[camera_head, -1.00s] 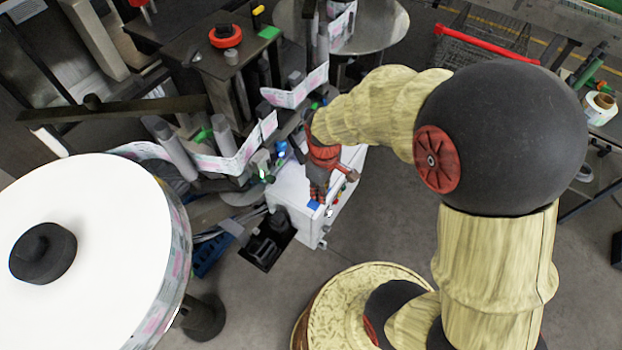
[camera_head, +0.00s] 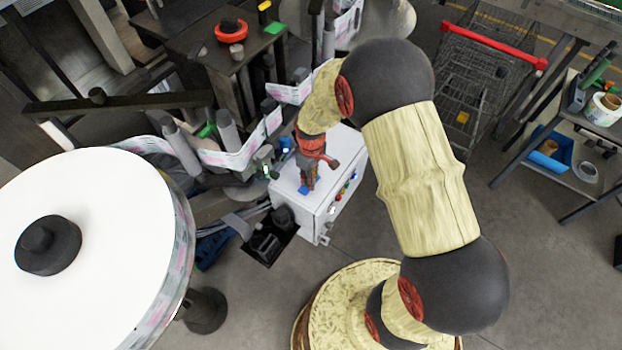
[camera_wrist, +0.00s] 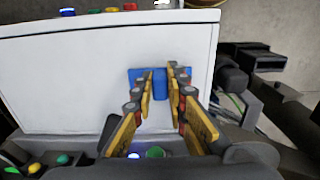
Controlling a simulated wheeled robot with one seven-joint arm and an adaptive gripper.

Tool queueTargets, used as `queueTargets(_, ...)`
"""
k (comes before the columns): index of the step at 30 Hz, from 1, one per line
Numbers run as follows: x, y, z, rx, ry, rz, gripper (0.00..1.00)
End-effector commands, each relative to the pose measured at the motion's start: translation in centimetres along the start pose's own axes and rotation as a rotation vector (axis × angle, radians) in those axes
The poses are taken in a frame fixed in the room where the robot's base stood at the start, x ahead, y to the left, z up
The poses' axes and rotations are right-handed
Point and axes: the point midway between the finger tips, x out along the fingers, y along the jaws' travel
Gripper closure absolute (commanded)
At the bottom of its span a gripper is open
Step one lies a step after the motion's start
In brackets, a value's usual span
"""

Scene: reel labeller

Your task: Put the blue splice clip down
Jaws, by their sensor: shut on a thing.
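The blue splice clip (camera_wrist: 160,82) is between the two fingers of my gripper (camera_wrist: 161,72) in the wrist view, with blue showing at both sides of the fingers. My gripper is shut on it. In the head view my gripper (camera_head: 309,180) points down over the white top of a control box (camera_head: 284,198). A small blue patch of the clip (camera_head: 304,190) shows at the fingertips there. The clip is seen against the bare white top of the box (camera_wrist: 70,85). I cannot tell whether it touches it. The fingers hide part of the clip.
Coloured buttons (camera_head: 345,190) line the box's right side. The labelling machine's printed web (camera_head: 240,152) and rollers run close on the left. A large white reel (camera_head: 95,230) fills the lower left. A wire cart (camera_head: 480,85) stands at the upper right. The box top around the clip is clear.

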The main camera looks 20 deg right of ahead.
Motion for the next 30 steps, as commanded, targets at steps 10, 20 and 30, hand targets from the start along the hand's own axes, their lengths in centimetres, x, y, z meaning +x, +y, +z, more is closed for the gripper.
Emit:
queueTargets(10,0.65,0.04,-0.05,0.0,0.002,0.001,1.0)
queueTargets(20,0.76,0.04,-0.05,0.0,0.002,0.001,0.71)
queueTargets(30,0.72,0.04,-0.05,0.0,0.002,0.001,0.67)
